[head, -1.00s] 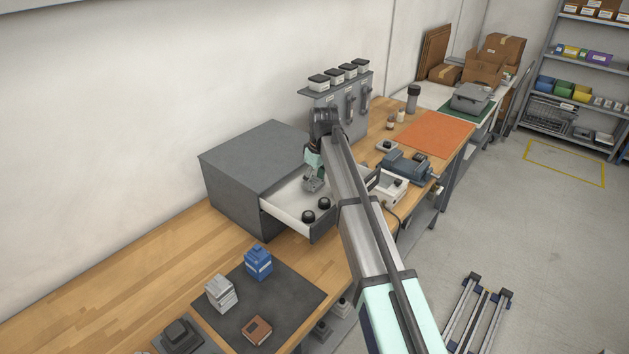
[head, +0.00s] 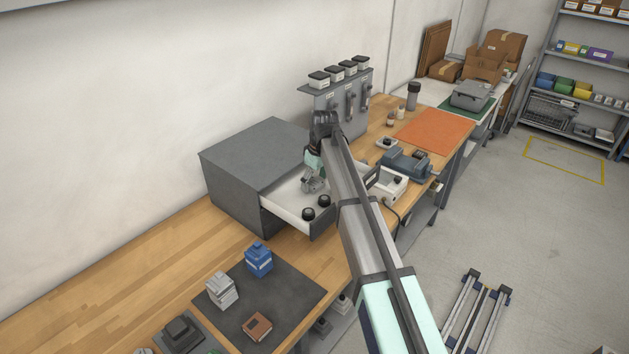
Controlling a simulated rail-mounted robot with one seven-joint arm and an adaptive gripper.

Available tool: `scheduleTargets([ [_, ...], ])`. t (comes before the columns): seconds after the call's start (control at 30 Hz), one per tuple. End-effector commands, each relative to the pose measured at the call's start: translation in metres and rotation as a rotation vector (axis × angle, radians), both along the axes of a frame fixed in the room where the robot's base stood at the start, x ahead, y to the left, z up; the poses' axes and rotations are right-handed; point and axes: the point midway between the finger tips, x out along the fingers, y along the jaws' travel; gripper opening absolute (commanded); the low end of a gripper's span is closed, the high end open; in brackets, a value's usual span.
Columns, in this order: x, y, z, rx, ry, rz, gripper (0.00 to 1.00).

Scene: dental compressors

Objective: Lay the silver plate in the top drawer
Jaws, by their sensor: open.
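The top drawer (head: 284,207) of the grey cabinet (head: 250,165) is pulled out, with a pale interior. Two black round parts (head: 315,207) lie near its front. My gripper (head: 312,187) is open, pointing down over the back right part of the drawer. The grey of its jaws blends with what lies below, so I cannot tell whether a silver plate is under or between them. A silver ridged block (head: 222,291) stands on the dark mat (head: 285,293); I cannot tell whether it is the plate meant.
A blue block (head: 258,260) and a brown block (head: 257,327) are also on the mat. A vise (head: 406,165) and a white box (head: 388,186) stand right of my arm. Bare bench lies left of the mat.

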Motion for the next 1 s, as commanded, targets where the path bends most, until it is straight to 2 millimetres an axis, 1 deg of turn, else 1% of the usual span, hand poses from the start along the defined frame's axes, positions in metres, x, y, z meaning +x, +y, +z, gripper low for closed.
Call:
scheduleTargets([
  [0.17,0.000,-0.002,0.014,0.000,-0.003,0.000,0.83],
  [0.23,-0.001,-0.003,0.024,0.000,-0.003,0.000,0.83],
  [0.5,-0.005,-0.009,0.074,0.001,-0.003,0.000,0.83],
  [0.7,-0.008,-0.013,0.104,0.000,-0.001,0.000,0.83],
  [0.83,-0.009,-0.014,0.115,0.001,-0.001,0.000,0.83],
  [1.0,-0.010,-0.015,0.120,0.000,0.000,0.000,0.83],
])
